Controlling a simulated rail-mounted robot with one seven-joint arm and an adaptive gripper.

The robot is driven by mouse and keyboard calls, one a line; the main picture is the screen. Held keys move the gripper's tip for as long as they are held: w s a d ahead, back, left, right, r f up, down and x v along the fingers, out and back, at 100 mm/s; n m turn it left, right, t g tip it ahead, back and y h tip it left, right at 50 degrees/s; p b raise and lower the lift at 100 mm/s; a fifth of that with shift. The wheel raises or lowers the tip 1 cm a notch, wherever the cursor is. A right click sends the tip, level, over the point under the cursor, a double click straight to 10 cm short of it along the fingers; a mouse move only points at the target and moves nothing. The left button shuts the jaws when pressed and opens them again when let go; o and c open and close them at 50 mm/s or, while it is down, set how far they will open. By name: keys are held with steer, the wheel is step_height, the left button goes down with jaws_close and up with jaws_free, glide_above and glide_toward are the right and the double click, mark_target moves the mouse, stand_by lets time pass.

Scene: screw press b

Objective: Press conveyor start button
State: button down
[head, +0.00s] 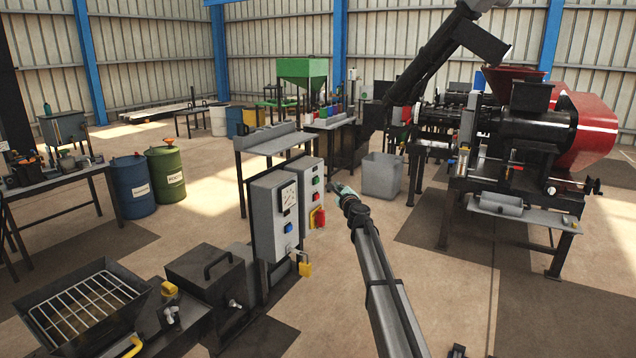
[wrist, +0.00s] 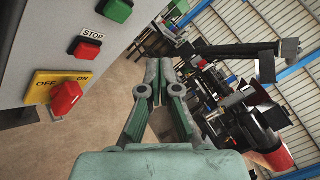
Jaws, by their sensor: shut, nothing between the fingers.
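A grey control box (head: 310,190) stands at the middle of the head view. Its face carries a green button (head: 315,181), a red button below it, and a red switch on a yellow plate. In the wrist view the green button (wrist: 116,10) is at the top edge, the red button (wrist: 86,48) is by a STOP label, and the red switch (wrist: 66,98) is on the OFF/ON plate. No label naming the conveyor is readable. My gripper (head: 338,187) is shut and empty, just right of the box face and apart from it. Its closed fingers (wrist: 160,68) show in the wrist view.
A second grey box (head: 274,215) with a dial and blue button is left of the first. A grey bin (head: 382,175) stands behind my gripper. The screw press (head: 530,120) is at right. Floor between is open.

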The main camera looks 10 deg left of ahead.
steer(key=shift+w+a, duration=0.3)
steer(key=shift+a, duration=0.55)
steer(key=shift+w+a, duration=0.35)
steer(key=shift+a, duration=0.45)
steer(key=shift+w+a, duration=0.3)
steer(key=shift+a, duration=0.55)
steer(key=shift+a+b, duration=0.1)
steer(key=shift+b, duration=0.2)
steer(key=shift+w+a, duration=0.15)
steer(key=shift+a, duration=0.15)
steer(key=shift+w+a, duration=0.15)
steer(key=shift+a, duration=0.25)
steer(key=shift+d, duration=0.1)
stand_by(0.3)
steer(key=shift+s+d+b, duration=0.3)
steer(key=shift+s+d, duration=0.05)
steer(key=shift+d, duration=0.35)
steer(key=d, duration=0.1)
steer(key=s+d, duration=0.1)
steer(key=d, duration=0.2)
steer(key=shift+s+d, duration=0.35)
